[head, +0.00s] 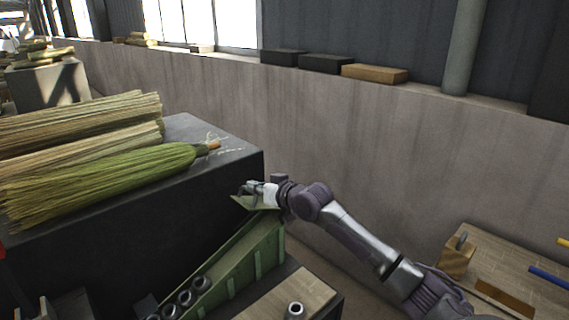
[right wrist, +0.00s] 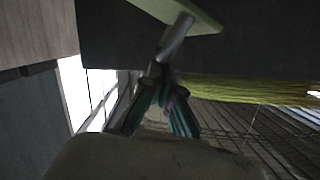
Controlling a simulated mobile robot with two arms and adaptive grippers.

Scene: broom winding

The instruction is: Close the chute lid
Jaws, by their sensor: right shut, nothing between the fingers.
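The green chute (head: 240,255) slopes down toward the lower left beside the dark bench. Its lid (head: 267,203) appears as a small pale-green plate at the upper end, tilted up rather than lying flat along the chute. My right gripper (head: 246,193) is at this lid, partly covering it. In the right wrist view the gripper (right wrist: 165,90) has its fingers together, close to a grey bar (right wrist: 176,38) that meets the green lid plate (right wrist: 185,10). I cannot tell whether the fingers touch the bar. My left gripper is not in view.
Straw bundles, one a green broom head (head: 110,185), lie on the dark bench (head: 230,155) left of the chute. Several metal rings (head: 185,298) sit at the chute's lower end. A wooden-topped table (head: 505,262) stands at right, a concrete wall (head: 350,130) behind.

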